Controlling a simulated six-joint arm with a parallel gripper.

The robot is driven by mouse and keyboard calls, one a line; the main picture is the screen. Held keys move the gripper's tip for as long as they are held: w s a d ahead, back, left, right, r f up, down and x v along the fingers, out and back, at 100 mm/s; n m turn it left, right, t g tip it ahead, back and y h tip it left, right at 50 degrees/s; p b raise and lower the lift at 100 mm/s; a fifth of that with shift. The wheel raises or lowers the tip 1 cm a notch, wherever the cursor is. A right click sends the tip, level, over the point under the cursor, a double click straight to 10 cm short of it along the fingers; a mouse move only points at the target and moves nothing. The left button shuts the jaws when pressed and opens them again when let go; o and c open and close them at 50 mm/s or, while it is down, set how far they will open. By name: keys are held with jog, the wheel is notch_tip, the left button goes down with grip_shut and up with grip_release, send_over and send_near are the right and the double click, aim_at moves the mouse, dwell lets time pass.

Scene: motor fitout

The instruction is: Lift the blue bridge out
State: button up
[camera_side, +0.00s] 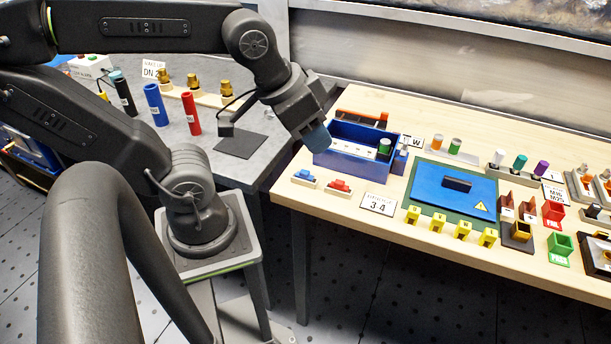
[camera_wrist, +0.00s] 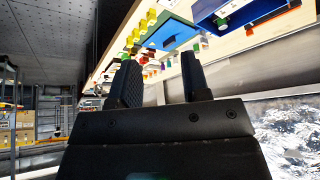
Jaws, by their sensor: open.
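A small blue piece (camera_side: 304,175), which looks like the blue bridge, sits in a pale holder at the table's front left. A similar red piece (camera_side: 338,186) is in a holder beside it. An open blue box (camera_side: 336,163) stands behind them, with a white strip and a green cylinder (camera_side: 384,147) inside; its near wall hides part of the interior. My gripper (camera_side: 318,140) is above the box's left end, tilted down, apart from the small blue piece. In the wrist view my gripper (camera_wrist: 160,68) shows two spread fingers with nothing between them.
A blue plate (camera_side: 431,183) with a black handle lies right of the box, on a green base. Several yellow numbered pieces (camera_side: 462,230) line the front edge. An orange piece (camera_side: 363,117) lies behind the box. A grey side table (camera_side: 200,147) holds colored cylinders.

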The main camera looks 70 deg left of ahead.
jog(key=shift+o, duration=0.5)
jog(key=m+g, duration=0.6)
jog(key=m, duration=0.3)
send_over(306, 172)
notch_tip(306, 172, down, 10)
notch_tip(306, 172, down, 13)
jog(key=shift+r, duration=0.1)
grip_shut()
